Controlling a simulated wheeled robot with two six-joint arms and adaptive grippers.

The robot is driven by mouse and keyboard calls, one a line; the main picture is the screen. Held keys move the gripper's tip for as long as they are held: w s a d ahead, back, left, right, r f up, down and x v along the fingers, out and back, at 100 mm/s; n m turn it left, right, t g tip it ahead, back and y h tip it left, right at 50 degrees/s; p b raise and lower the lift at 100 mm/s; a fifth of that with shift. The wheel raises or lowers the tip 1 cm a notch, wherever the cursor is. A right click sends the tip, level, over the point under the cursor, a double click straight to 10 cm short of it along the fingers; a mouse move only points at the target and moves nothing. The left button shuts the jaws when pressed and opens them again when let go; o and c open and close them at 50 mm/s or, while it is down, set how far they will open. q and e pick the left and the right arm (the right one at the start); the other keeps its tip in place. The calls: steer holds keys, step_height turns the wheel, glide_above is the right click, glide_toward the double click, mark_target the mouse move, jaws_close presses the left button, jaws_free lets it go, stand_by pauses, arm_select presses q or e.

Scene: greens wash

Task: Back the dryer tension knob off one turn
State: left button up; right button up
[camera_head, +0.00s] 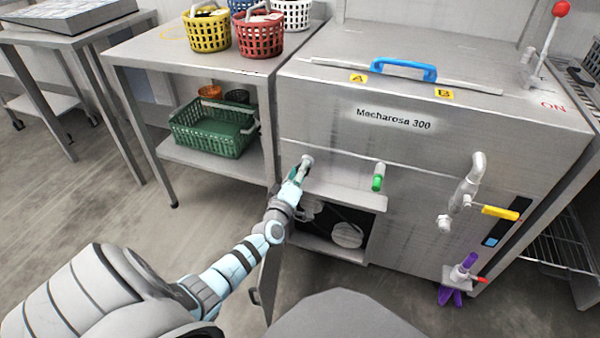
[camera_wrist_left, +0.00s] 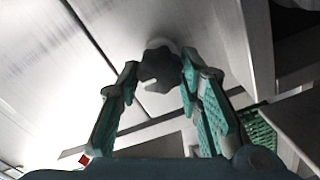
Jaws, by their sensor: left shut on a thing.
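The dark lobed knob (camera_wrist_left: 160,66) sits on a pale round collar on the machine's steel front in the left wrist view. My left gripper (camera_head: 302,170) reaches the left part of the machine front, above an open compartment. In the left wrist view its two teal-padded fingers (camera_wrist_left: 160,74) stand on either side of the knob, shut on it. In the head view the gripper mostly hides the knob; only a pale round end (camera_head: 307,160) shows beyond the fingertips. My right gripper is not in view.
The open compartment (camera_head: 348,235) shows a round wheel, with an open door panel (camera_head: 268,275) at its left. A green-handled lever (camera_head: 378,177), a pipe with a yellow handle (camera_head: 500,213) and a purple knob (camera_head: 450,297) are further right. A table with baskets (camera_head: 260,36) stands left.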

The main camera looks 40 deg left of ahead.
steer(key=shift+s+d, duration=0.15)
arm_select(q)
steer(key=o, duration=1.2)
steer(key=shift+c, duration=0.2)
steer(key=v, duration=1.2)
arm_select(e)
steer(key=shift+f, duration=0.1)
